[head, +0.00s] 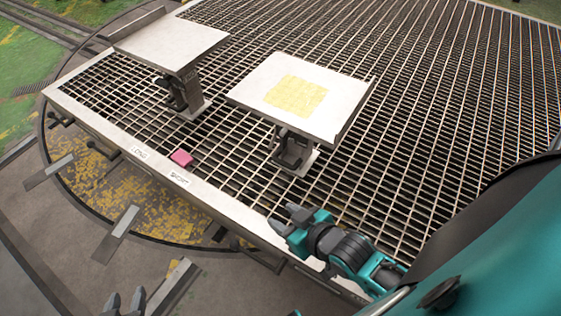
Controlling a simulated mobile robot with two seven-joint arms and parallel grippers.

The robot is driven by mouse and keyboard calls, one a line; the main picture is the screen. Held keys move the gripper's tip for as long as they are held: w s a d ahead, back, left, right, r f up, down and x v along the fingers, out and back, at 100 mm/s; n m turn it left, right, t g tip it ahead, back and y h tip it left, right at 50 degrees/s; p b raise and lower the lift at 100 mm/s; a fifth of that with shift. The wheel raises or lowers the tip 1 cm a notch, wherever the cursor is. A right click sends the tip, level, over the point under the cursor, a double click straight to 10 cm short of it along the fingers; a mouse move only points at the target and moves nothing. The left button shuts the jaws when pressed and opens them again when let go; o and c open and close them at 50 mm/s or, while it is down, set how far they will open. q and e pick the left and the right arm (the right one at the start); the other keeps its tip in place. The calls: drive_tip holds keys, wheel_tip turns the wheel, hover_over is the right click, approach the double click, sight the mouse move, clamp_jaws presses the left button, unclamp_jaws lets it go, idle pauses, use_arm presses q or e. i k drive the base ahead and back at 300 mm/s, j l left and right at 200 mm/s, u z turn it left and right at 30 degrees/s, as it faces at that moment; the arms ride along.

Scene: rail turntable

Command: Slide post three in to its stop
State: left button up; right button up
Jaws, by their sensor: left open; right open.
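No post carries a visible number, so I cannot tell which is post three. Several dark rod-like parts stick out under the front edge of the grated platform (245,222), one at the far left (62,122) and one near the lower middle (258,258). How far each is slid in is unclear. My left gripper (124,302) shows only its grey fingertips at the bottom edge, parted and empty, in front of the platform. My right gripper (282,222) is open and empty, near the platform's front edge, right of the labels.
Two pale raised tables, left (170,42) and right (335,88) with a yellow patch, stand on the grating. A pink block (181,158) lies near the LONG label (140,153) and SHORT label (179,179). Grey bars (116,235) lie around the round yellow-speckled pit (100,190).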

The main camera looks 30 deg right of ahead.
sight(299, 155)
drive_tip(key=j+z, duration=0.15)
drive_tip(key=j, duration=0.6)
drive_tip(key=j+z, duration=0.35)
drive_tip(key=j, duration=0.55)
drive_tip(key=i+j+z, duration=0.2)
drive_tip(key=j, duration=0.2)
drive_tip(key=i+j+z, duration=0.25)
drive_tip(key=j, duration=0.2)
drive_tip(key=i+j+z, duration=0.25)
drive_tip(key=i, duration=0.25)
drive_tip(key=i+j+z, duration=0.25)
drive_tip(key=i, duration=0.4)
